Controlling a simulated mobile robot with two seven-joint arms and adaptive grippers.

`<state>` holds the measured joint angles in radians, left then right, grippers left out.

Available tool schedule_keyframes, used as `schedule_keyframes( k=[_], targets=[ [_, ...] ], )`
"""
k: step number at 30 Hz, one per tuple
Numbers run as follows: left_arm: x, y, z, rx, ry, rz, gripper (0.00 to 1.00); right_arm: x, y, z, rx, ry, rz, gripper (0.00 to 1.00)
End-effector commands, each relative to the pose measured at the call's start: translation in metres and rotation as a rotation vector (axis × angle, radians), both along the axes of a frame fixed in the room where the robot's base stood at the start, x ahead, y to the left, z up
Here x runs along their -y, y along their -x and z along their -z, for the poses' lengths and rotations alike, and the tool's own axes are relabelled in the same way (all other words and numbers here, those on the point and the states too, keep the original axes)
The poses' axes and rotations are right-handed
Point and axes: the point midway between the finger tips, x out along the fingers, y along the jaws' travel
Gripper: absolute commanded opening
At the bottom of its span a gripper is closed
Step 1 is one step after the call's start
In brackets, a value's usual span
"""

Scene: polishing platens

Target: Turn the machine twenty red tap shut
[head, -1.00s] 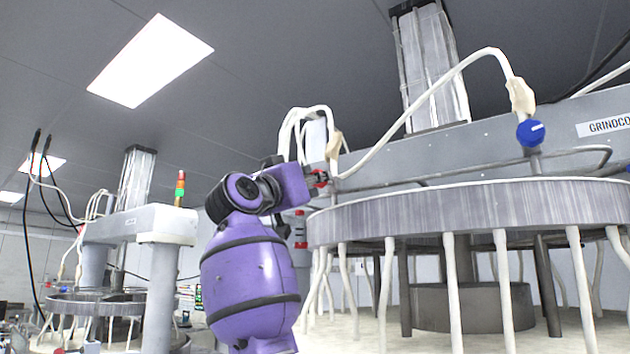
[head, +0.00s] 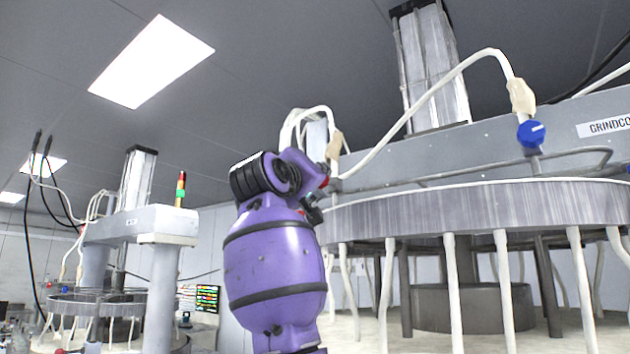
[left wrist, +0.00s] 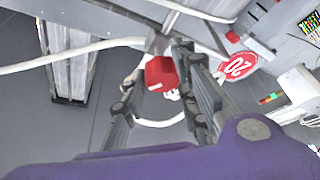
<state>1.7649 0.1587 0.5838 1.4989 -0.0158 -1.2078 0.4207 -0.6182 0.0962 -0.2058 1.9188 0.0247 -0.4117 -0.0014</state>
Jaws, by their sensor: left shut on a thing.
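The red tap (left wrist: 160,74) sits on a pipe below the pale hose fitting, and its red handle lies between the fingers of my left gripper (left wrist: 166,66) in the left wrist view. The gripper is shut on the tap. A round red sign reading 20 (left wrist: 238,66) is beside the gripper. In the head view a bit of the red tap (head: 327,168) shows just past my purple left arm. The arm hides most of the tap and gripper there. My right gripper is not in view.
A blue tap (head: 531,133) hangs under another hose fitting to the right. The big round platen (head: 480,207) stands right of my arm, with a grey rail (head: 470,172) above it. Another machine (head: 140,224) stands farther left.

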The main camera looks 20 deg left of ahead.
Motion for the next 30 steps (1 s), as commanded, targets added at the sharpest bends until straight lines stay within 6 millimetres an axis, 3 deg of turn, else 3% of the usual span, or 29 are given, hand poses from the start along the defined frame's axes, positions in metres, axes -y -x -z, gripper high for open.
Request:
schedule_keyframes(
  k=[15, 30],
  targets=[
    [0.003, 0.004, -0.012, -0.141, 0.422, 0.006, 0.02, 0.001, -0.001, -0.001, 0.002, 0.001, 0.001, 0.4],
    [0.001, 0.006, -0.017, -0.199, 0.602, 0.008, 0.02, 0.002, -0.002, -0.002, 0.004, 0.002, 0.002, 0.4]
  ],
)
